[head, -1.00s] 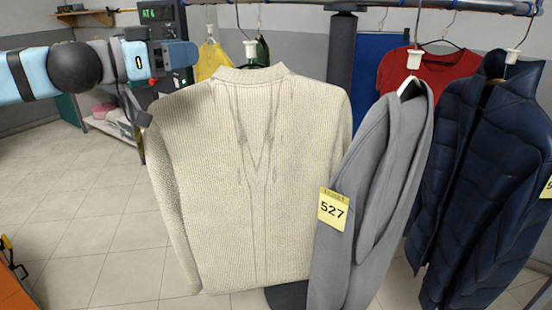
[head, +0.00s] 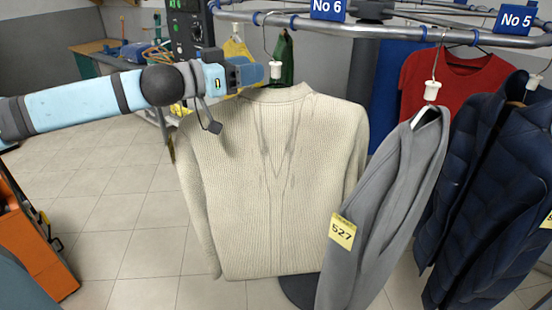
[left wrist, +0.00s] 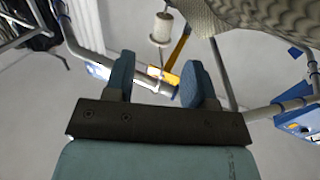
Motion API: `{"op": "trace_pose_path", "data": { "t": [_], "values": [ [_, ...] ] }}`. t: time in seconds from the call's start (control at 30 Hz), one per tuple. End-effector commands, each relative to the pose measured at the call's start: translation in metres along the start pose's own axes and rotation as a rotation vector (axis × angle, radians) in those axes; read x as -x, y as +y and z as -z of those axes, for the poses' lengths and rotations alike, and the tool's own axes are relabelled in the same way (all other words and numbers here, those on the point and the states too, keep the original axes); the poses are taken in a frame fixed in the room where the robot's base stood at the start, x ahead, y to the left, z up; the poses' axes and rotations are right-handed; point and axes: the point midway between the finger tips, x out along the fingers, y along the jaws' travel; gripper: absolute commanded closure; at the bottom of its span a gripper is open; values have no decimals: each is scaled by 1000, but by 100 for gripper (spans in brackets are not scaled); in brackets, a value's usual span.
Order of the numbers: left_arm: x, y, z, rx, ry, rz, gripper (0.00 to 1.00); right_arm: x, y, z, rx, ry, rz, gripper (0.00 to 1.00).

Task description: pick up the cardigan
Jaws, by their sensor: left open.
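The cream knitted cardigan (head: 265,200) hangs on a hanger from the rail, its front towards me in the head view. Its hanger has a white neck piece (head: 276,70) below a wire hook. My left gripper (head: 258,73) is just left of this neck piece, above the cardigan's shoulder. In the left wrist view my left gripper (left wrist: 157,80) is open with nothing between its fingers. The white neck piece (left wrist: 161,28) is beyond the fingertips there, and knitted cloth of the cardigan (left wrist: 265,18) fills the top right. My right gripper is not in view.
A grey garment (head: 385,200) with yellow tag 527 hangs close on the right, then a navy padded jacket (head: 485,200). A red shirt (head: 450,85) hangs behind. The metal rail (head: 400,34) runs above. An orange cart (head: 30,245) stands at lower left; the floor between is clear.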

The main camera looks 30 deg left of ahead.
Motion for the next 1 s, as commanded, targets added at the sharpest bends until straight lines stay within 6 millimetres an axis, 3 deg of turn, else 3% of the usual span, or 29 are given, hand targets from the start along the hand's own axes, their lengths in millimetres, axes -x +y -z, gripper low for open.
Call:
{"op": "trace_pose_path", "data": {
  "t": [0.1,0.37,0.7,1.0],
  "values": [
    [-10,2,5,3,2,-4,50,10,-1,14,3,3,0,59],
    [-22,2,3,0,-1,-4,50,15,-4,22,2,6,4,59],
    [-64,0,2,-1,1,-6,50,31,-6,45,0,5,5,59],
    [-68,0,-1,-3,-3,-5,50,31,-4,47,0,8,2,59]
  ]
}}
